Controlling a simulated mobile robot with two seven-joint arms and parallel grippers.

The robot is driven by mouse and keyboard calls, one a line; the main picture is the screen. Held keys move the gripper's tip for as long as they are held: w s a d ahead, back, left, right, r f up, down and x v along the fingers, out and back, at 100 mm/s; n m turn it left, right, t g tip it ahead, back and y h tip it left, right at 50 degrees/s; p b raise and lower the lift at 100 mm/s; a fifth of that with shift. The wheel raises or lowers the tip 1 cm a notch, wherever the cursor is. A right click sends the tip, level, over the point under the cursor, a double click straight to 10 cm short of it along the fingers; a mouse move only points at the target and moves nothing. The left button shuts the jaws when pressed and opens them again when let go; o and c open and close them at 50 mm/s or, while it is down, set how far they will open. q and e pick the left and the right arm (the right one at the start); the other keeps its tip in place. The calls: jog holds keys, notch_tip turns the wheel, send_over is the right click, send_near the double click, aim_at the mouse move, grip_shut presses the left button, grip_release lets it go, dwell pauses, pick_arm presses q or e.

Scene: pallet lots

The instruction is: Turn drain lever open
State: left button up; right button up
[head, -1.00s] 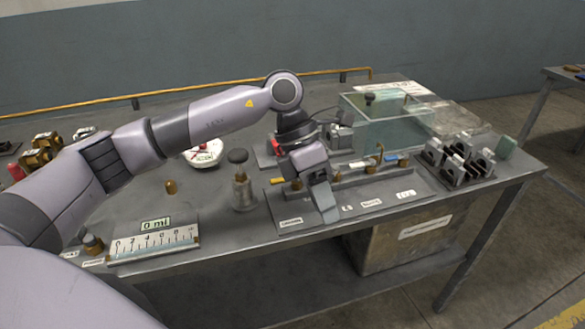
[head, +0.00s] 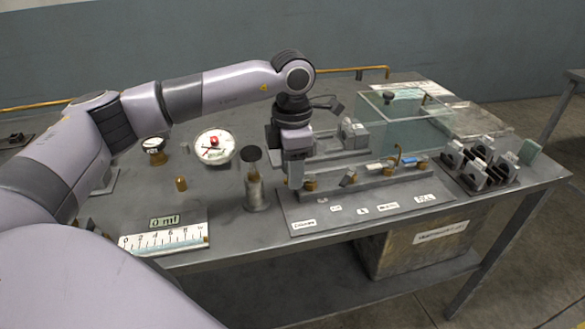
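A row of small valves runs along a grey manifold (head: 370,178) on the bench. A label plate (head: 400,210) lies in front, and its leftmost label (head: 303,224) is too small to read surely. At the left end a brass valve body (head: 310,184) shows beside my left gripper (head: 296,180). The gripper points down over this end and hides the lever there. I cannot tell whether its fingers touch the lever or are closed. Farther right are a grey lever (head: 348,178), a white lever (head: 375,167) and a blue lever (head: 408,162). My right gripper is not in view.
A clear tank (head: 410,125) stands behind the manifold, and grey clamp blocks (head: 480,163) stand to its right. A dark-topped bottle (head: 254,180), a round gauge (head: 215,147) and a scale reading 0 ml (head: 165,235) stand left of the gripper. The bench's front edge is close.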

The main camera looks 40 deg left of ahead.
pick_arm(q)
jog(key=shift+f, duration=0.15)
grip_shut()
jog(key=shift+d, duration=0.1)
jog(key=n, duration=0.2)
jog(key=d+n, duration=0.1)
jog(key=shift+s+n, duration=0.35)
jog(key=shift+n, duration=0.05)
jog(key=n, duration=0.1)
jog(key=d+n, duration=0.1)
jog(key=n, duration=0.1)
jog(key=shift+s+d+n, duration=0.1)
jog(key=shift+d+n, duration=0.05)
jog(key=shift+n, duration=0.15)
jog(key=n, duration=0.1)
jog(key=d+n, duration=0.1)
jog(key=n, duration=0.1)
jog(key=d+n, duration=0.1)
jog(key=n, duration=0.1)
jog(key=shift+w, duration=0.2)
jog(key=shift+w+d+n+p, duration=0.15)
jog(key=shift+w+d+n, duration=0.05)
jog(key=shift+n, duration=0.75)
jog(key=shift+w+d+n+p, duration=0.15)
jog(key=shift+d+n, duration=0.05)
jog(key=shift+n, duration=0.7)
jog(key=shift+w+d+n+p, duration=0.15)
jog(key=shift+w+d+n, duration=0.05)
jog(key=shift+n, duration=0.75)
